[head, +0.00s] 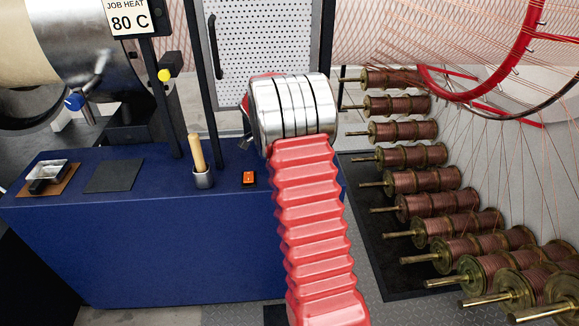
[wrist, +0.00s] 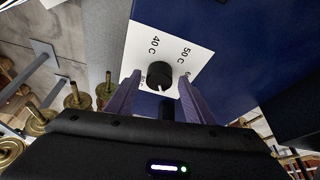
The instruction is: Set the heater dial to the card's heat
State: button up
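The job card (head: 130,20) at the top left of the head view reads "JOB HEAT 80 C". The heater dial is a round black knob (wrist: 160,73) on a white scale plate (wrist: 186,48) in the wrist view. The plate shows 40 C and 50 C, with another label partly hidden by a finger. I cannot tell which mark the knob points to. My gripper (wrist: 159,84) is open, with one finger on each side of the knob in the picture and gaps showing. I cannot tell how far the fingertips reach along it. The head view does not show the dial or fingers.
Several copper wire spools (head: 412,182) stand at the right beneath a red wheel (head: 500,75).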

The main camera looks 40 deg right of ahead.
jog(key=shift+r, duration=0.1)
jog(key=v, duration=0.5)
jog(key=shift+w+a, duration=0.1)
jog(key=shift+a, duration=0.05)
jog(key=w+a, duration=0.1)
jog(key=a, duration=0.2)
jog(key=w+a, duration=0.2)
jog(key=a, duration=0.2)
jog(key=w+a, duration=0.1)
jog(key=a, duration=0.3)
jog(key=shift+w+f, duration=0.2)
jog(key=shift+f, duration=0.05)
